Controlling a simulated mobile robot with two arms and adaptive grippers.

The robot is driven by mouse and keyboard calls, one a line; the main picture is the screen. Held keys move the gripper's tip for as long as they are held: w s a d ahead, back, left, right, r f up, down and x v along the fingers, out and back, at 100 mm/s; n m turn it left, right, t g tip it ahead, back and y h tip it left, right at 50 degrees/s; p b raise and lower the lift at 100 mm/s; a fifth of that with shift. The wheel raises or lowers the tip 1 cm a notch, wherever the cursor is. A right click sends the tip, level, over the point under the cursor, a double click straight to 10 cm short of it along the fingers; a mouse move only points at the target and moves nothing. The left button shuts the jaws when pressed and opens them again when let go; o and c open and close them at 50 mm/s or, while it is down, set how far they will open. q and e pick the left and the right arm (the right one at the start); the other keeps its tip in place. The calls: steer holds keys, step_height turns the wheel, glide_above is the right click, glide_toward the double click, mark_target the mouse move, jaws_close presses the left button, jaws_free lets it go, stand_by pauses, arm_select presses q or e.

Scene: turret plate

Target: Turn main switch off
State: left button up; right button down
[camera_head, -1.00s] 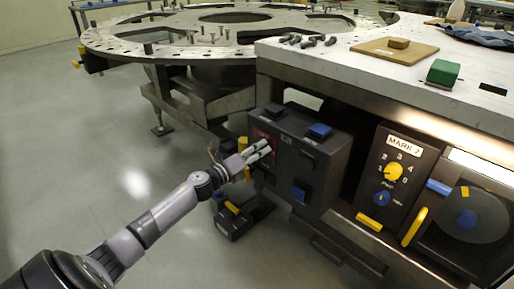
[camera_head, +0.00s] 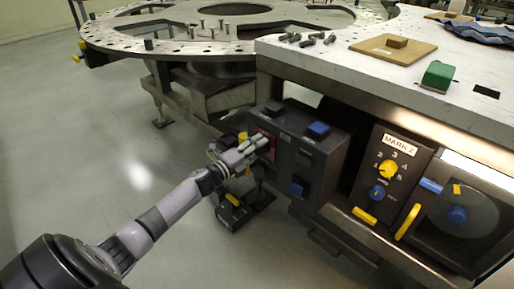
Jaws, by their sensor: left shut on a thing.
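My left gripper (camera_head: 262,143) reaches in from the lower left to the left part of the dark control box (camera_head: 318,168) under the table. Its fingers are shut at a red panel (camera_head: 270,152) on the box's front, which I take to be the main switch's plate. The fingers cover the switch, so its handle and position cannot be seen. My right gripper is not in view.
The box also carries blue parts, one on top (camera_head: 318,129) and one low on the front (camera_head: 298,187). To the right is the MARK 2 panel (camera_head: 374,205) with a yellow dial (camera_head: 388,169). A round turret plate (camera_head: 120,36) stands behind. The floor at left is clear.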

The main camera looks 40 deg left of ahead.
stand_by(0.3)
arm_select(q)
steer(key=o, duration=1.2)
steer(key=shift+c, duration=0.2)
steer(key=s+a, duration=0.2)
steer(key=s, duration=0.9)
steer(key=shift+s, duration=0.4)
steer(key=shift+a, duration=0.1)
